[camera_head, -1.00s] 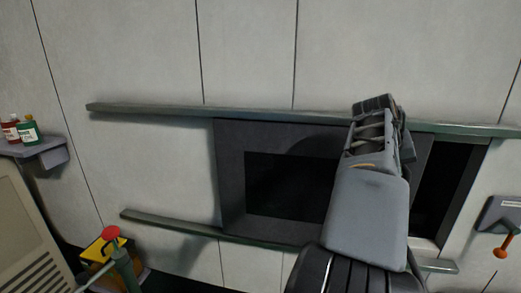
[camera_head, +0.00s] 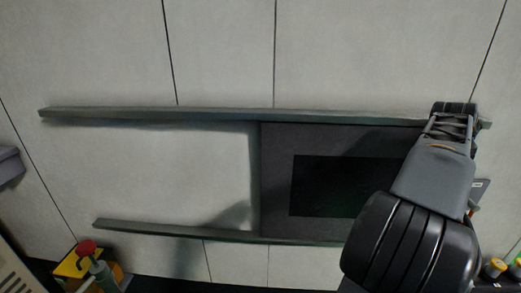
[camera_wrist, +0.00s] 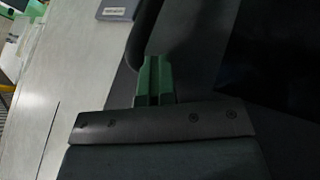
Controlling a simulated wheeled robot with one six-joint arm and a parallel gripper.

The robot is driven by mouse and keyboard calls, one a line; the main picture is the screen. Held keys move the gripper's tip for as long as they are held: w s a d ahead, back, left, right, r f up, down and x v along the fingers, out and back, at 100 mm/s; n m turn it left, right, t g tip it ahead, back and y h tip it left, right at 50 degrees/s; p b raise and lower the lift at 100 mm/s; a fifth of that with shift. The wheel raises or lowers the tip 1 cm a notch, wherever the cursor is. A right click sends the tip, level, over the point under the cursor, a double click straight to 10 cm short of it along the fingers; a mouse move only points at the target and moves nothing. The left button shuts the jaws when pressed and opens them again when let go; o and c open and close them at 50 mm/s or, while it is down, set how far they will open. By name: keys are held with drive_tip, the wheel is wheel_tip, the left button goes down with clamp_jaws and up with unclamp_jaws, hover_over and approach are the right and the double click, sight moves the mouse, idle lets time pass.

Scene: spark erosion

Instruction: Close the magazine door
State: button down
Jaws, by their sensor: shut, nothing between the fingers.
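The magazine door (camera_head: 275,180) is a dark grey sliding panel with a black window (camera_head: 335,186), set between two long horizontal rails on the pale wall. Its right edge is hidden behind my arm, so I cannot see whether a gap remains there. My gripper (camera_head: 455,108) is at the right end of the upper rail, in front of the door's right side. In the wrist view my green fingers (camera_wrist: 154,78) are together and empty, against a dark surface. I cannot tell whether they touch the door.
The upper rail (camera_head: 200,114) and lower rail (camera_head: 170,229) extend left past the door, with bare wall between them. Small yellow-capped items (camera_head: 494,267) sit at lower right.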

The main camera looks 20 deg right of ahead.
idle(0.4)
drive_tip(key=w+a+r+b, duration=0.1)
drive_tip(key=a+r+b, duration=0.2)
drive_tip(key=a+r, duration=0.4)
drive_tip(key=shift+a, duration=1.35)
